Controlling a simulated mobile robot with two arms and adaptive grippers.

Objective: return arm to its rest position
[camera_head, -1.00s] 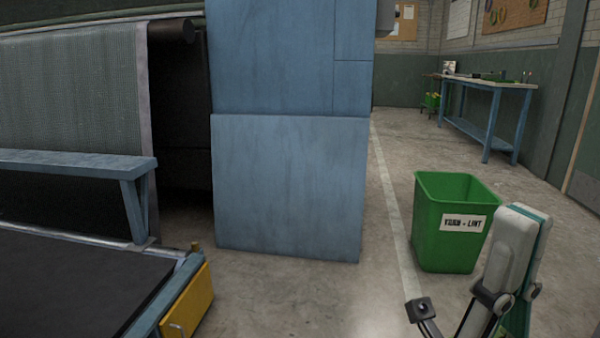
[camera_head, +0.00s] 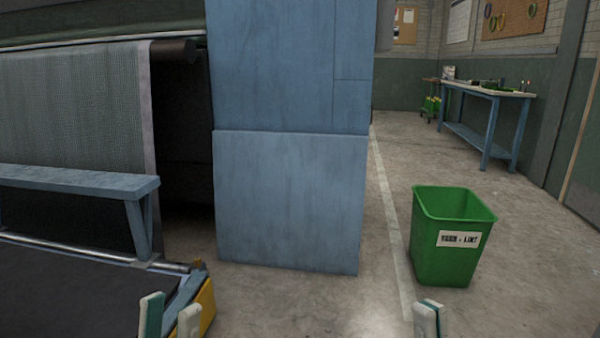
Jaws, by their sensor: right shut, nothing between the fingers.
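My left gripper (camera_head: 170,317) shows at the bottom edge, left of centre. Its two pale, teal-backed fingertips stand apart with nothing between them. They are in front of the dark bed and the yellow end piece of the machine. My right gripper (camera_head: 428,319) shows at the bottom edge, right of centre, as pale fingertips close together, shut and empty. It is in front of the green bin and apart from it in the picture. The rest of both arms is below the frame.
A green bin (camera_head: 430,262) with a label stands on the floor at right. A blue cabinet (camera_head: 290,195) fills the middle. A blue bench-like beam (camera_head: 75,180) and a dark machine bed (camera_head: 70,290) lie at left. A blue workbench (camera_head: 488,125) stands far right. Floor between cabinet and bin is clear.

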